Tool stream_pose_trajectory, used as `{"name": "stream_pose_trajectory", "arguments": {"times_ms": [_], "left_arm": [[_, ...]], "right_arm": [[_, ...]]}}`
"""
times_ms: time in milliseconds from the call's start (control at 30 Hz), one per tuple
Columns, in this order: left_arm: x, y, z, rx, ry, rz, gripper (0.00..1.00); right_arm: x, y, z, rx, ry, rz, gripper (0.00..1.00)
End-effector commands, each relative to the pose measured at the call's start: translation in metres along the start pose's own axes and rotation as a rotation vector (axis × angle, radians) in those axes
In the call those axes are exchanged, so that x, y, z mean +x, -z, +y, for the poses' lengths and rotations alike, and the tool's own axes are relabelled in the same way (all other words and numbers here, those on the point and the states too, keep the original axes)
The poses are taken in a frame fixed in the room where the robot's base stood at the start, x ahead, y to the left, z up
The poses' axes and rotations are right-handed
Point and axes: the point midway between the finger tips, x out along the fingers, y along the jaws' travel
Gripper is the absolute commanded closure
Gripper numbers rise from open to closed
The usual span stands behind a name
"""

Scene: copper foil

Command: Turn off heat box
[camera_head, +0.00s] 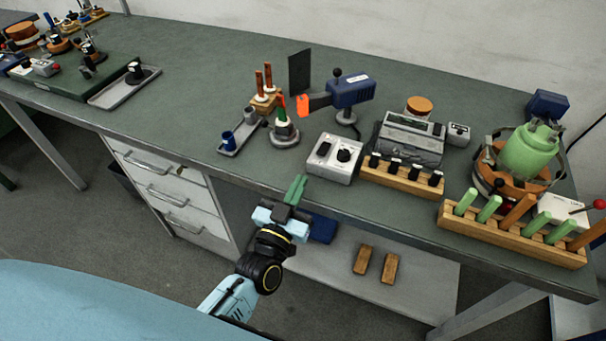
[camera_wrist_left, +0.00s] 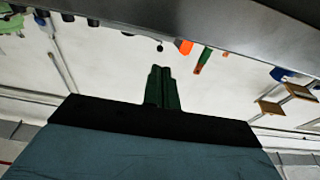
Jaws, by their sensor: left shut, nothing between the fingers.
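A light grey box (camera_head: 321,172) with a black switch and a black round knob on its sloped top stands at the bench's front edge; it looks like the heat box. I cannot read its markings or tell whether it is on. My left gripper (camera_head: 296,188) has green fingers, shut and empty, just in front of the bench edge. It is to the left of and nearer than the grey box, apart from it. In the left wrist view the same fingers (camera_wrist_left: 162,88) are pressed together with nothing between them. My right gripper is not in view.
A wooden block with black-topped pegs (camera_head: 400,178) stands right of the grey box. A round-based stand (camera_head: 285,138) is to its left, and a blue device (camera_head: 352,91) with an orange tip is behind. A white box with a red-knobbed lever (camera_head: 566,209) is far right.

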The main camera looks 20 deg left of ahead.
Motion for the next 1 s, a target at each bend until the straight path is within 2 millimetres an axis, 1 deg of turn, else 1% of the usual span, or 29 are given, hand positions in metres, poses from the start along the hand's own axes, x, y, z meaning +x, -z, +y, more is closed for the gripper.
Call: {"name": "stream_pose_trajectory", "arguments": {"times_ms": [33,200,300,433,600,900,1000], "left_arm": [[0.010,0.001,0.000,0.000,0.001,0.004,1.00],[0.043,0.001,0.000,0.000,0.001,0.004,1.00],[0.059,0.001,0.000,-0.001,0.001,0.002,1.00],[0.075,0.000,0.000,-0.001,0.001,0.002,1.00],[0.085,0.000,0.000,0.000,0.001,0.000,1.00],[0.085,0.000,0.000,0.000,0.000,0.000,1.00],[0.085,-0.002,0.002,-0.001,-0.003,0.004,1.00]], "right_arm": [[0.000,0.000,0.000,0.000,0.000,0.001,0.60],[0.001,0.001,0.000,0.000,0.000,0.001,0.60],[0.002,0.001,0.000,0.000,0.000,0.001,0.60],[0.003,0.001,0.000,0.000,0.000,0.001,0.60],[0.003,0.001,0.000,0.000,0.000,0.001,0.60],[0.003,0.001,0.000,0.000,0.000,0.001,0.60],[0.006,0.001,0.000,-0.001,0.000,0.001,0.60]]}}
